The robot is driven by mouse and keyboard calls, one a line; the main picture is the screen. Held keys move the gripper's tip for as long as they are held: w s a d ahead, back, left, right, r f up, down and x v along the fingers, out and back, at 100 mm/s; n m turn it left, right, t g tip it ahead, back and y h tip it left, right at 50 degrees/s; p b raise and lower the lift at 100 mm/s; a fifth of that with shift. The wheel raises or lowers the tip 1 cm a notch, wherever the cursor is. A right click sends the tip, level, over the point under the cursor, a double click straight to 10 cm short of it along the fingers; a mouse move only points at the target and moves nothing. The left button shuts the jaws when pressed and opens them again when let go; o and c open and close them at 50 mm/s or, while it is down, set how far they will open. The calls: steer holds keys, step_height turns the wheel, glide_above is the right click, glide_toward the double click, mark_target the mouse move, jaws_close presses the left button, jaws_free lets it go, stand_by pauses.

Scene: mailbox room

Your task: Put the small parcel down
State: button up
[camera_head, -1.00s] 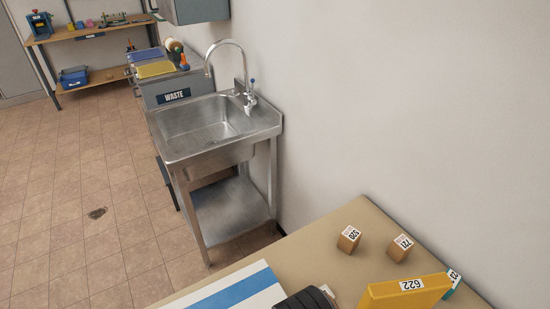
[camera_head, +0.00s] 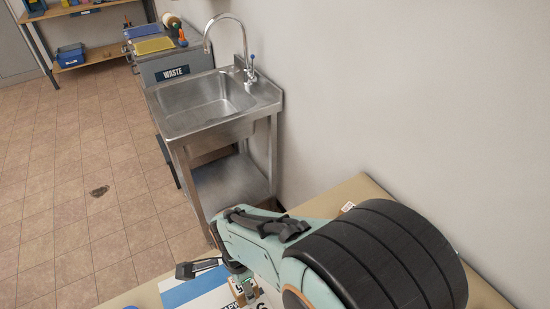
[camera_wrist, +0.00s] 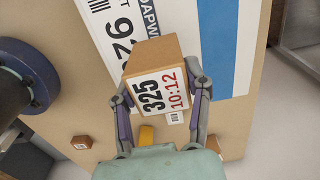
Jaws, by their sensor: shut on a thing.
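The small parcel (camera_wrist: 157,88) is a brown box with a white label reading 325 and 10:12 in the wrist view. My gripper (camera_wrist: 158,72) is shut on it, with one finger on each side. In the head view my gripper (camera_head: 243,286) is low in the picture, and the parcel (camera_head: 238,293) shows only in part. Below it lies a white and blue flat surface with large print (camera_wrist: 216,55). Whether the parcel touches this surface is unclear.
The tan tabletop (camera_head: 358,190) runs along the wall. A small brown block (camera_wrist: 82,142), a yellow thing (camera_wrist: 147,134) and a dark blue round thing (camera_wrist: 38,85) are around the parcel in the wrist view. A steel sink (camera_head: 205,105) stands behind the table.

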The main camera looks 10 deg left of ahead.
mark_target(233, 301)
steer(key=shift+f, duration=1.1)
steer(key=shift+f, duration=0.1)
steer(key=o, duration=1.2)
